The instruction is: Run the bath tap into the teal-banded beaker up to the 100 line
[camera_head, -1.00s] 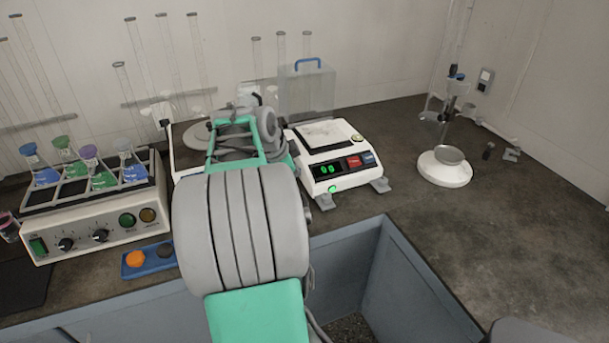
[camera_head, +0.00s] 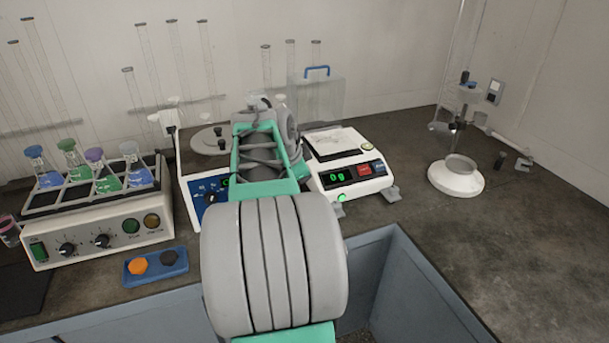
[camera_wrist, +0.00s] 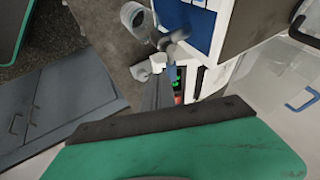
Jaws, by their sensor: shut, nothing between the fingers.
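The bath is the white unit with a blue front panel (camera_head: 208,190), partly hidden behind my arm; its blue panel also shows at the top of the wrist view (camera_wrist: 188,22). A clear round glass vessel (camera_wrist: 134,15) stands close to that panel; it may be the beaker, but no teal band or 100 line can be made out. A grey fitting (camera_wrist: 174,38) beside it may be the tap. My gripper (camera_wrist: 165,118) shows as a green, dark-edged part across the bottom of the wrist view. It is shut and empty, apart from the vessel. My arm hides it in the head view.
A balance (camera_head: 347,175) with a green display stands right of the bath. A flask rack unit (camera_head: 95,222) stands at left, with a blue tray (camera_head: 155,265) in front. A round white stand (camera_head: 456,180) is at right. The counter between balance and stand is mostly clear.

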